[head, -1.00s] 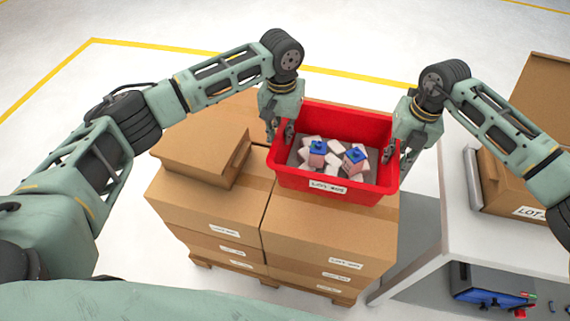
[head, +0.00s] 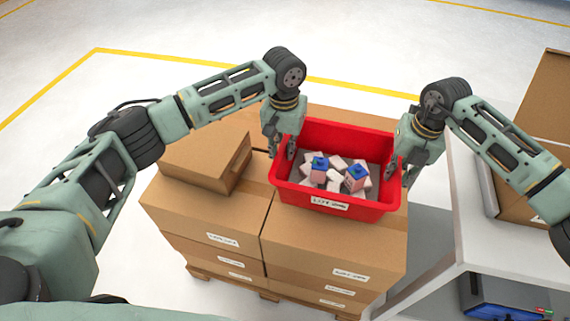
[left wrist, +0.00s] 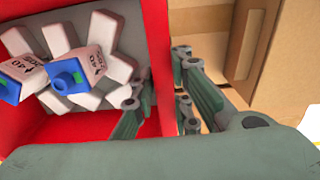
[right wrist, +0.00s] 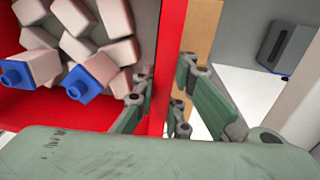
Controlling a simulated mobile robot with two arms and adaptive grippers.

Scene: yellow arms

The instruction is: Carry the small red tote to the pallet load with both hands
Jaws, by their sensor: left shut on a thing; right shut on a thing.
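The small red tote (head: 372,206) is over the right part of the pallet load (head: 215,215), a stack of cardboard boxes. I cannot tell whether its base touches the box tops. It holds several pale pink-white blocks and two items with blue caps (head: 356,176). My left gripper (head: 284,152) is shut on the tote's left wall, which shows between its fingers in the left wrist view (left wrist: 157,95). My right gripper (head: 398,168) is shut on the right wall, seen in the right wrist view (right wrist: 163,100). The tote looks about level.
A smaller closed carton (head: 205,160) lies on the load left of the tote. A grey-white table (head: 480,235) stands close on the right with an open carton (head: 545,120). A blue case (head: 500,298) is beneath it. Yellow floor lines (head: 180,62) run behind.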

